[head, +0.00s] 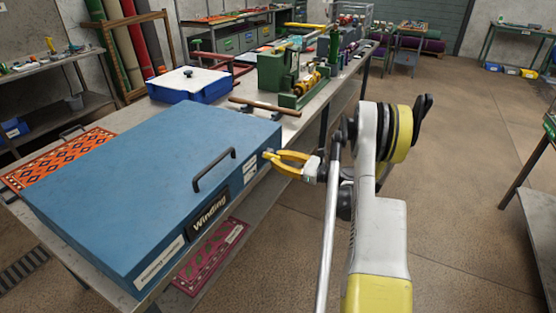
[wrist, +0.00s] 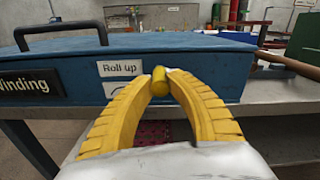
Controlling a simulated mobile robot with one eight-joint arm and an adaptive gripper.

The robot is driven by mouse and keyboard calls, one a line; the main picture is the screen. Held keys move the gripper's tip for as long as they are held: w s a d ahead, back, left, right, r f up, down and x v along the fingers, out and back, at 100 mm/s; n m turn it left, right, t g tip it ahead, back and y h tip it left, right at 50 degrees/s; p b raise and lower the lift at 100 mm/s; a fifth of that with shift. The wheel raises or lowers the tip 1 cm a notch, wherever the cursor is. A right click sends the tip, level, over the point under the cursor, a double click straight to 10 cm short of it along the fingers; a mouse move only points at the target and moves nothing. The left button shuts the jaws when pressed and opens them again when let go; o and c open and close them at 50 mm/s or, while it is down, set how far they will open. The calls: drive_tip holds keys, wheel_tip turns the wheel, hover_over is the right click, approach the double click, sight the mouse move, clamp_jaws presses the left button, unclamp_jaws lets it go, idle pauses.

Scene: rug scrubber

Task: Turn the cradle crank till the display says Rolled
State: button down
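The large blue box (head: 130,160) lies on the long bench, and its dark display (head: 208,212) reads "Winding". The display also shows in the wrist view (wrist: 32,85), at the left. A "Roll up" label (wrist: 120,68) is on the box's front, with a second label partly hidden under it. A small yellow crank knob (wrist: 160,82) sits at the box front near its right end. My gripper (wrist: 161,78) reaches it from the front, its two yellow fingers arched together with their tips closed on either side of the knob. The rest of the crank is hidden.
A black handle (head: 214,170) stands on the box top. An orange patterned rug (head: 60,155) lies at its left end and a red rug (head: 210,255) below the bench. A blue-white tub (head: 190,85) and green machine (head: 280,72) stand behind.

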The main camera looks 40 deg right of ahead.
drive_tip(key=shift+m, duration=0.3)
drive_tip(key=m, duration=0.1)
drive_tip(key=r+m, duration=0.1)
drive_tip(key=d+m+b, duration=0.1)
drive_tip(key=m, duration=0.1)
drive_tip(key=shift+w+r, duration=0.25)
drive_tip(key=shift+r, duration=0.05)
drive_tip(key=shift+w+d+r+m, duration=0.15)
drive_tip(key=shift+d+r+m, duration=0.15)
drive_tip(key=shift+m, duration=0.55)
drive_tip(key=shift+w+d+r+m, duration=0.15)
drive_tip(key=shift+d+m, duration=0.25)
drive_tip(key=shift+m, duration=0.45)
drive_tip(key=c, duration=1.3)
unclamp_jaws()
drive_tip(key=shift+o, duration=0.2)
drive_tip(key=shift+s, duration=0.1)
